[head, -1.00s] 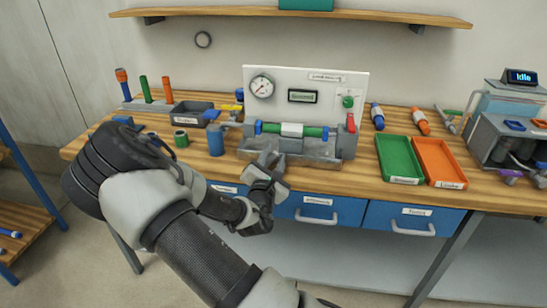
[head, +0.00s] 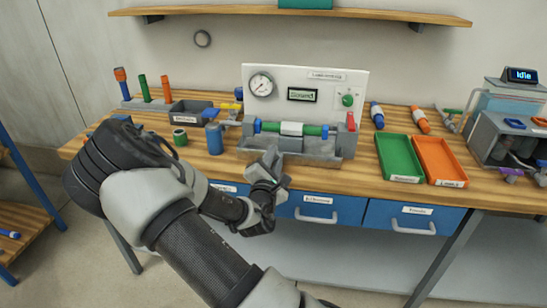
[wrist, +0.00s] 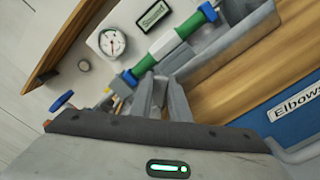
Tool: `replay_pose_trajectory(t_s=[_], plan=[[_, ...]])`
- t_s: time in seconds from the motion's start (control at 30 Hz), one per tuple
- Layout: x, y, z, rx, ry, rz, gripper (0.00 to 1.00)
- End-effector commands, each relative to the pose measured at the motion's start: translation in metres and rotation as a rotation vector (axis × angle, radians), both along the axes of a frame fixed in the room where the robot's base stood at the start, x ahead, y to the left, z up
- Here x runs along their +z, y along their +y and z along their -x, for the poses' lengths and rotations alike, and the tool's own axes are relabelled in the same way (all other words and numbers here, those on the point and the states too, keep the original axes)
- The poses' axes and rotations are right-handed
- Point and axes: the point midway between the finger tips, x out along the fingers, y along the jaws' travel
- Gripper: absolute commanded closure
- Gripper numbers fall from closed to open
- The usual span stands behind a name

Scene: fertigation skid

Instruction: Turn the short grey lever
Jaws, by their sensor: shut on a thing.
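My gripper (head: 270,163) is at the front of the grey trough of the test rig, left of its middle. In the wrist view its grey fingers (wrist: 161,84) are shut on a narrow grey piece (wrist: 160,94), which looks like the short grey lever. The fingers hide most of it, so its exact angle is hard to tell. Just beyond it, a green pipe with a white middle sleeve (head: 291,129) and blue ends lies along the rig. A red lever (head: 351,122) stands upright at the rig's right end, apart from my gripper.
A white panel (head: 325,80) with a gauge (head: 260,82) and a green knob stands behind the rig. A blue cylinder (head: 214,140) stands to the left. Green (head: 403,178) and orange (head: 441,182) trays lie to the right. Blue drawers (head: 318,207) are below the bench edge.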

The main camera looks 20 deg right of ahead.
Motion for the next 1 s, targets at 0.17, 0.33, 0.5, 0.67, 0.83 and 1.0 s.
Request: replay_pose_trajectory(t_s=[0.17, 0.33, 0.5, 0.67, 0.83, 1.0], plan=[[-0.007, -0.002, 0.002, 0.001, -0.092, -0.136, 1.0], [-0.012, -0.005, 0.004, -0.001, -0.18, -0.268, 1.0], [-0.017, -0.006, 0.005, -0.001, -0.261, -0.387, 1.0], [-0.02, -0.006, 0.005, 0.0, -0.322, -0.48, 1.0], [-0.023, -0.007, 0.005, 0.0, -0.37, -0.549, 1.0], [-0.024, -0.007, 0.005, 0.0, -0.397, -0.59, 1.0]])
